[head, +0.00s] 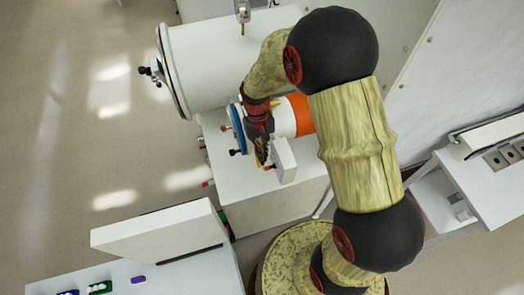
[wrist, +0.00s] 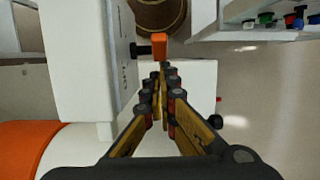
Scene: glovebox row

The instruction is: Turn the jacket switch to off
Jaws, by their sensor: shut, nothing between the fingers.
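The jacket switch is a white box (wrist: 88,60) with a black shaft and an orange handle (wrist: 160,40) sticking out of its side. Small dark lettering beside the shaft is too small to read. In the head view the box (head: 286,160) stands on a white cabinet, with a bit of the orange handle at its left face. My gripper (wrist: 161,70) is shut and empty, its fingertips close to the orange handle. I cannot tell whether they touch it. In the head view my gripper (head: 261,158) hangs just left of the box.
An orange and blue cylinder (head: 302,115) lies behind the box, with a large white cylinder (head: 215,60) beyond it. A white panel (head: 155,230) and a bench with small coloured items (head: 100,287) stand at the lower left. Open floor lies left.

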